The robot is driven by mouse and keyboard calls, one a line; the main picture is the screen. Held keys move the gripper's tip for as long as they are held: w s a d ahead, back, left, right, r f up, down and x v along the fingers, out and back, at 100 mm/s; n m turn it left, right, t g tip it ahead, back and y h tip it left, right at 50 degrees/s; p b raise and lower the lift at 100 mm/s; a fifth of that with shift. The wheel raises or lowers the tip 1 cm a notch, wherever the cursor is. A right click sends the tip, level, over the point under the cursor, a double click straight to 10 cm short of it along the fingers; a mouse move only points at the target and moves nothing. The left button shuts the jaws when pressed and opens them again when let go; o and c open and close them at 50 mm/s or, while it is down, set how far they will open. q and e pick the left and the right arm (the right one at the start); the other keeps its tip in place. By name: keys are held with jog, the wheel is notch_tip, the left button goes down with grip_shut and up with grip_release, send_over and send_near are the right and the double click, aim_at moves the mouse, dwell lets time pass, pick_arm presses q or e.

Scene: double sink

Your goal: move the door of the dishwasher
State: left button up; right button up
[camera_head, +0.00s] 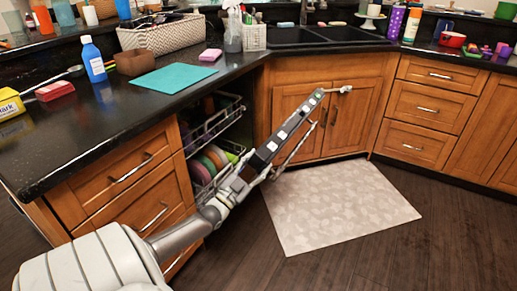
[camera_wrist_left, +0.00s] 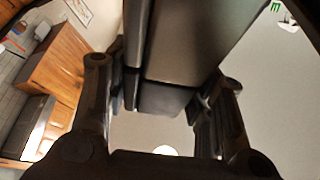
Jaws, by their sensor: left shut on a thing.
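The dishwasher (camera_head: 216,128) is under the left counter, with its racks and several colored plates showing. Its door (camera_head: 290,130) is partly open, tilted out over the floor. The door's dark top edge runs up to the right, with a thin silver bar along its outer side. My left gripper (camera_head: 252,170) is at the near end of the door's top edge. In the left wrist view, the fingers of my left gripper (camera_wrist_left: 165,105) are on both sides of the dark door (camera_wrist_left: 180,45) and shut on it. My right gripper is not in view.
A patterned mat (camera_head: 335,205) lies on the dark floor beyond the door. Wooden cabinets (camera_head: 325,115) stand behind it, below the double sink (camera_head: 320,35). Drawers (camera_head: 125,185) are beside the dishwasher's near side. The floor at right is clear.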

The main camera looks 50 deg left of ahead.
pick_arm(q)
jog(key=shift+a, duration=0.1)
jog(key=o, duration=1.5)
jog(key=shift+c, duration=0.2)
jog(key=shift+s+f, duration=0.2)
jog(key=v, duration=1.1)
jog(key=shift+s, duration=0.25)
